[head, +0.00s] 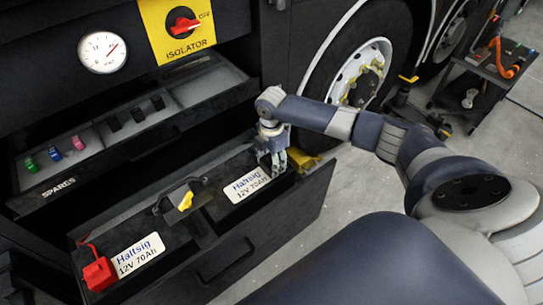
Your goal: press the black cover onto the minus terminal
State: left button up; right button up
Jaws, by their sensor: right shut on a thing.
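My right gripper (277,165) points down at the far right corner of the right battery (225,203), beside its white label. It is shut on a small dark thing, which I take to be the black cover; the fingers mostly hide it. The minus terminal is not clearly seen; the gripper covers that corner. I cannot tell whether the cover touches the terminal. A red cover (98,272) sits on the near left corner of the left battery (150,262). My left gripper is not in view.
Both batteries sit in an open black drawer (255,242). A black link with a yellow piece (185,201) lies between them. A wheel (358,75) stands behind my arm; a yellow object (302,158) is close by the gripper.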

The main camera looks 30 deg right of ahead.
jog(key=shift+f, duration=0.35)
dwell(0.3)
jog(key=o, duration=1.1)
jog(key=shift+r, duration=0.1)
jog(key=o, duration=0.5)
jog(key=shift+r+p, duration=3.5)
jog(key=shift+p, duration=0.2)
jog(key=shift+f, duration=0.1)
